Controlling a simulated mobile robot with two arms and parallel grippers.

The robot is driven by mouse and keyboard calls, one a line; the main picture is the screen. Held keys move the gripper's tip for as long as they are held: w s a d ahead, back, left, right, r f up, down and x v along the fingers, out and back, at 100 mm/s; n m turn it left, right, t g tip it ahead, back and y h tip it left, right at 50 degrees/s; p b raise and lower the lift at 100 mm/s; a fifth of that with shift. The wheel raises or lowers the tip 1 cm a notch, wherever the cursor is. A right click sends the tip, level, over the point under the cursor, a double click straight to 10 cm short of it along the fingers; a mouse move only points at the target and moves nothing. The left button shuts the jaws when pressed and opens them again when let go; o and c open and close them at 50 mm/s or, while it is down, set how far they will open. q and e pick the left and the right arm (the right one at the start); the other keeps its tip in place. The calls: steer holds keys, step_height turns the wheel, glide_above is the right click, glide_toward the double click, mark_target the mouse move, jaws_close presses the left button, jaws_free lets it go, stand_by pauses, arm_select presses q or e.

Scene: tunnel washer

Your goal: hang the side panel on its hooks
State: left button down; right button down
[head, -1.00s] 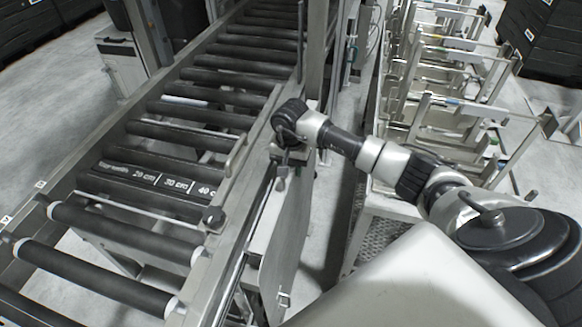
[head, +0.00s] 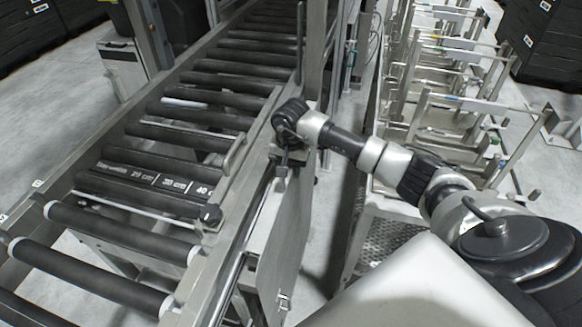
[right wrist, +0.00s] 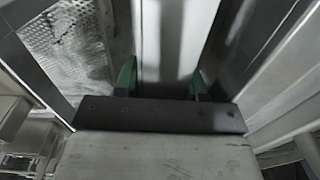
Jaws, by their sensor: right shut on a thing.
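The side panel (head: 288,235) is a flat grey plate hanging upright beside the right side of the roller conveyor. My right gripper (head: 285,168) is shut on its upper edge, close to the conveyor's side rail. In the right wrist view the pale plate (right wrist: 160,155) fills the bottom, with a dark strip (right wrist: 160,115) along its edge. The hooks cannot be made out, and I cannot tell whether the panel touches the rail. My left gripper is not in view.
A narrow strip of floor lies between.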

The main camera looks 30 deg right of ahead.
steer(key=shift+s+a+f+g, duration=0.15)
steer(key=shift+s+f, duration=0.2)
steer(key=shift+f, duration=0.35)
steer(key=shift+s+f+g, duration=0.15)
steer(key=shift+s+f, duration=0.15)
steer(key=shift+f, duration=0.35)
steer(key=c, duration=0.6)
jaws_free()
steer(key=shift+o, duration=0.2)
steer(key=shift+s+f, duration=0.1)
steer(key=shift+s, duration=0.05)
steer(key=r, duration=0.2)
steer(key=w+r+b, duration=0.1)
steer(key=r, duration=0.1)
steer(key=shift+w+r, duration=0.2)
steer(key=shift+r, duration=0.1)
steer(key=r, duration=0.5)
steer(key=r+b, duration=0.1)
steer(key=r, duration=0.1)
steer(key=shift+s+r, duration=0.25)
steer(key=shift+r, duration=0.05)
steer(key=shift+w+d+r, duration=0.1)
steer(key=shift+d+r, duration=0.1)
steer(key=shift+r, duration=0.45)
